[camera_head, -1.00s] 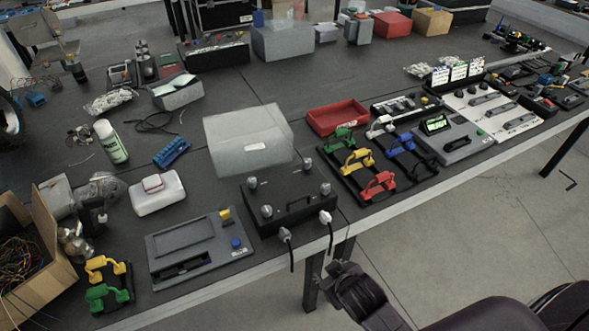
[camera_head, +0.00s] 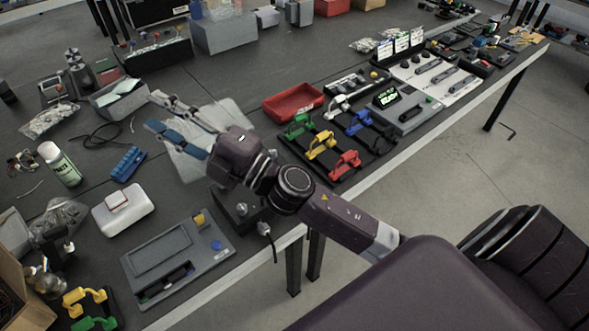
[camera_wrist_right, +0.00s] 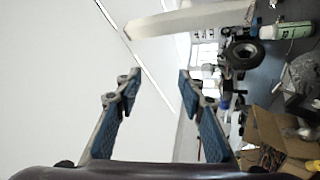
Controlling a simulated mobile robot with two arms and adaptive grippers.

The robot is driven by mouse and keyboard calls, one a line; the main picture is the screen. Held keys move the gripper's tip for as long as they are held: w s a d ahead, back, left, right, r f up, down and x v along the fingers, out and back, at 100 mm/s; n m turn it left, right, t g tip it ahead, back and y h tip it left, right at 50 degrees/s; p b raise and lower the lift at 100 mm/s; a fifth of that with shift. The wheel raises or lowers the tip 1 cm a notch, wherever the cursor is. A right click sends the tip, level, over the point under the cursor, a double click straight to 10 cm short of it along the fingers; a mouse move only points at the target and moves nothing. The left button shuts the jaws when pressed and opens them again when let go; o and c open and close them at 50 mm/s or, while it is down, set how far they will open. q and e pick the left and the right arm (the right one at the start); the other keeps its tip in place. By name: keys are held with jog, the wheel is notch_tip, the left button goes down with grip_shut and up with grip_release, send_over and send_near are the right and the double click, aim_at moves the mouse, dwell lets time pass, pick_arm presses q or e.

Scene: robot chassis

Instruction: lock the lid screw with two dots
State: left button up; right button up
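A black box with a handle and corner knobs (camera_head: 222,203) stands near the table's front edge, mostly hidden behind my right arm. One grey knob (camera_head: 241,209) shows on it, and a white plug-like piece (camera_head: 263,228) with a cable is at its front. A translucent lid-like panel (camera_head: 188,168) lies behind the box, partly covered by my gripper. No dots can be made out on any knob. My right gripper (camera_head: 157,111) is raised over the panel, its fingers spread and empty. In the right wrist view its fingers (camera_wrist_right: 160,78) are also apart. My left gripper is not visible.
A grey panel with a slot (camera_head: 178,257) lies left of the box. A red tray (camera_head: 293,102) and a rack of coloured clamps (camera_head: 320,146) stand to its right.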

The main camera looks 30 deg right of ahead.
jog(key=s+a+n+g+y, duration=0.3)
jog(key=a+n+g+y, duration=0.3)
jog(key=n, duration=0.3)
notch_tip(320, 180, down, 13)
jog(key=s+n+g+h, duration=0.2)
jog(key=n+g+h, duration=0.4)
jog(key=n+g, duration=0.35)
jog(key=d+f+g+h, duration=0.1)
jog(key=d+h, duration=0.3)
jog(key=d, duration=0.6)
jog(key=d+f+g+h, duration=0.1)
jog(key=d+f+h, duration=0.2)
jog(key=d, duration=0.8)
jog(key=w+d+f+g+h, duration=0.1)
jog(key=d+h, duration=0.4)
jog(key=d, duration=0.5)
jog(key=shift+d+f+m+h, duration=0.2)
jog(key=shift+f+m+h, duration=0.15)
jog(key=shift+f, duration=0.35)
jog(key=shift+d+f, duration=0.1)
jog(key=shift+f, duration=0.2)
notch_tip(320, 180, down, 7)
jog(key=shift+f+p, duration=0.1)
jog(key=shift+p, duration=0.9)
